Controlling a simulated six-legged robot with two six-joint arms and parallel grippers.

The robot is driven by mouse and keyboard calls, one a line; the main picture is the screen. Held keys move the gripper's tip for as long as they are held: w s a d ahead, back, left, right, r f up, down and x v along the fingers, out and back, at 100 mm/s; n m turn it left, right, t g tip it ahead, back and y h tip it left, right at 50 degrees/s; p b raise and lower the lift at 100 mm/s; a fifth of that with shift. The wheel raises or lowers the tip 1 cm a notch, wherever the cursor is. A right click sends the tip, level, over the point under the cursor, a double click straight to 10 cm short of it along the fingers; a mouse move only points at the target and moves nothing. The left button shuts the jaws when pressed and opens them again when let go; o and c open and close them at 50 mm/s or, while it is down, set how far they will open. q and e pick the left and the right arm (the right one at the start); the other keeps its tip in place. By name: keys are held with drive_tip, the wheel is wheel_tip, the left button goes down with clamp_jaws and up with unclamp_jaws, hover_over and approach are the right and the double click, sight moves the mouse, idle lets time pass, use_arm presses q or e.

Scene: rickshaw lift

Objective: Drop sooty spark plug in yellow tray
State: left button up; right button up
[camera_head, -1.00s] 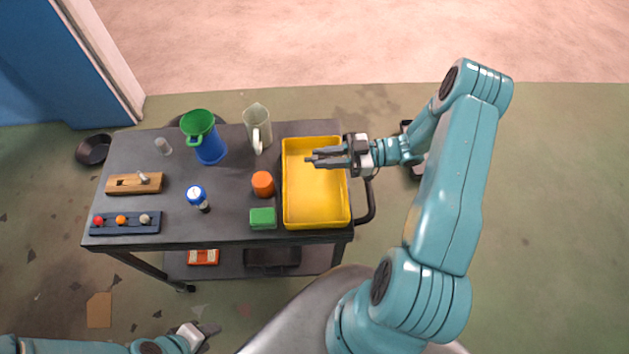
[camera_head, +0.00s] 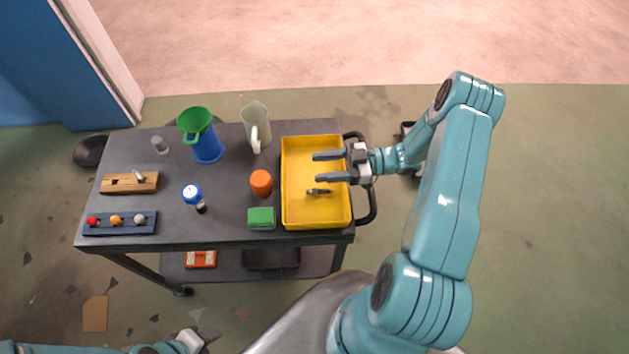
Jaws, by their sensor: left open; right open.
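The yellow tray (camera_head: 316,215) sits at the right end of the dark cart top. A small dark spark plug (camera_head: 318,191) lies on the tray floor, near its middle. My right gripper (camera_head: 316,167) is open and empty above the tray, its fingers pointing left, just behind the plug. My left gripper (camera_head: 203,341) is low at the bottom edge of the view, open and away from the cart; part of that arm is cut off.
On the cart top (camera_head: 225,225) stand a blue container with green funnel (camera_head: 205,140), a clear jug (camera_head: 256,128), an orange cylinder (camera_head: 261,183), a green block (camera_head: 261,218), a blue-capped bottle (camera_head: 193,196), a wooden block (camera_head: 128,183) and a blue rack (camera_head: 120,224). A handle (camera_head: 372,205) borders the right end.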

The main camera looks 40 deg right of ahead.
drive_tip(key=b+v, duration=0.5)
drive_tip(key=v, duration=1.1)
drive_tip(key=shift+s, duration=0.15)
drive_tip(key=shift+d, duration=0.1)
wheel_tip(320, 180, up, 10)
drive_tip(key=p, duration=0.9)
